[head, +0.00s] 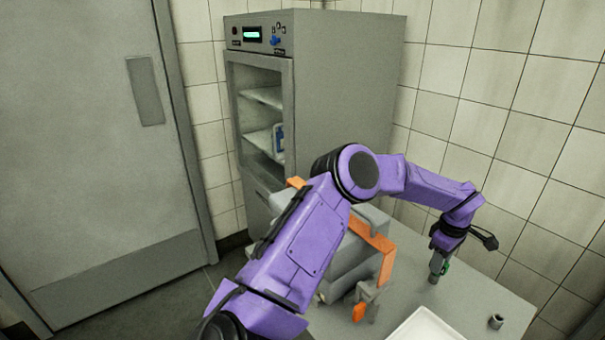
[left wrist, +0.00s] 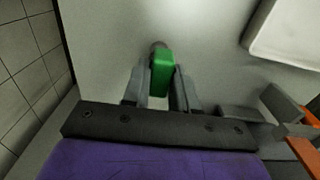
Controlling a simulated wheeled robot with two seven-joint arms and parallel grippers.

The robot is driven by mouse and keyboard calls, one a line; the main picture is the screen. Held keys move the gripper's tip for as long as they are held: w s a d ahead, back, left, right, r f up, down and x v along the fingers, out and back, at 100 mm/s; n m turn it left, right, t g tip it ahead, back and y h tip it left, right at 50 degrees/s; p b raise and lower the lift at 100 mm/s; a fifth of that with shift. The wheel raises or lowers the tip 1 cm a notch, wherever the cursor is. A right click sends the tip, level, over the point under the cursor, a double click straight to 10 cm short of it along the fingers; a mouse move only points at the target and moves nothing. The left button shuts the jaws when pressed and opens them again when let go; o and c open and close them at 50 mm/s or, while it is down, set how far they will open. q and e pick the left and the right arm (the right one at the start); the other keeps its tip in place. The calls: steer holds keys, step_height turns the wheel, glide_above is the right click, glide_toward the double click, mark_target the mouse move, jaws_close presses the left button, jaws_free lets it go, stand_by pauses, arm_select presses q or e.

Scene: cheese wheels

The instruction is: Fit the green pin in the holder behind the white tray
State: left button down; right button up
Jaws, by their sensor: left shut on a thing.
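My left gripper (head: 438,264) is over the far right part of the grey table, behind the white tray (head: 425,326). It is shut on the green pin (left wrist: 162,73), which sits between the two fingers in the left wrist view; only a sliver of green (head: 446,267) shows in the head view. A round grey piece (left wrist: 158,45) shows at the pin's far end; I cannot tell whether it is the pin's tip or part of a holder. The tray's corner also shows in the left wrist view (left wrist: 262,30). My right gripper is not in view.
A small grey cylinder (head: 496,321) stands on the table (head: 465,295) right of the tray. A grey machine with an orange arm (head: 372,240) stands on the left of the table. A tall grey cabinet (head: 340,75) and tiled walls are behind.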

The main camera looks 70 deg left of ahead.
arm_select(q)
steer(key=shift+s+r+p, duration=0.15)
steer(key=shift+r+p, duration=0.85)
steer(key=shift+r, duration=0.35)
steer(key=shift+r+p, duration=0.85)
steer(key=shift+r, duration=0.15)
step_height(320, 180, up, 3)
steer(key=p, duration=0.3)
steer(key=shift+r, duration=0.1)
